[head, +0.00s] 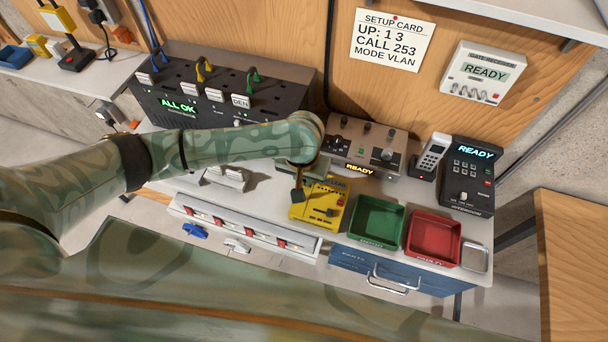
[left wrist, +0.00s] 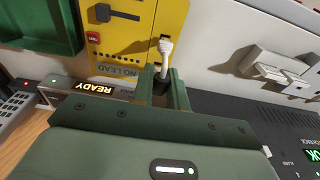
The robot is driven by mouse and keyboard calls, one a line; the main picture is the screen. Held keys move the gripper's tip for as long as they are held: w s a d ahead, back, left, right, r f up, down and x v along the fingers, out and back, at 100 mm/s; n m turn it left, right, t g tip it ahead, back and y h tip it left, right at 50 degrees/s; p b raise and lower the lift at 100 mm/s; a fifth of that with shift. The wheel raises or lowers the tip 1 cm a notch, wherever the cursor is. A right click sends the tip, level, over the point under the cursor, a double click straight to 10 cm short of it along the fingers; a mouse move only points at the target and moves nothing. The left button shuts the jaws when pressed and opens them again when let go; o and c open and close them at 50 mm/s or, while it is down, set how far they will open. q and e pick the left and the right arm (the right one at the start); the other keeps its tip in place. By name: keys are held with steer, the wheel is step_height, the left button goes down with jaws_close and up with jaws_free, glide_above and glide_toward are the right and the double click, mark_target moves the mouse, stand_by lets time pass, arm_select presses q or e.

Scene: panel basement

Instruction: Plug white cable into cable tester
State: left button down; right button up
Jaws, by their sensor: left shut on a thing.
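The yellow cable tester (head: 335,212) stands on the white bench; it also shows in the left wrist view (left wrist: 115,48), where its label reads NO LEAD. My left gripper (head: 298,188) is over the tester's left part. In the left wrist view, the white cable's plug (left wrist: 166,46) shows just beyond the fingertips of my left gripper (left wrist: 163,82), with its lead running back between them. The gripper is shut on the white cable. The plug is at the tester's face; I cannot tell whether it is seated in a socket. My right gripper is out of view.
A green tray (head: 377,222) and a red tray (head: 434,238) stand right of the tester. A grey unit (head: 368,147) reading READY stands behind it. A black patch panel (head: 220,85) reading ALL OK stands at the back left. A strip (head: 245,230) runs along the front edge.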

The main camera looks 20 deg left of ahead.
arm_select(q)
steer(key=shift+f+p, duration=0.95)
steer(key=shift+p, duration=1.15)
stand_by(3.1)
steer(key=c, duration=0.9)
jaws_free()
steer(key=shift+r, duration=0.1)
step_height(320, 180, up, 7)
steer(key=p, duration=1)
steer(key=shift+r, duration=0.2)
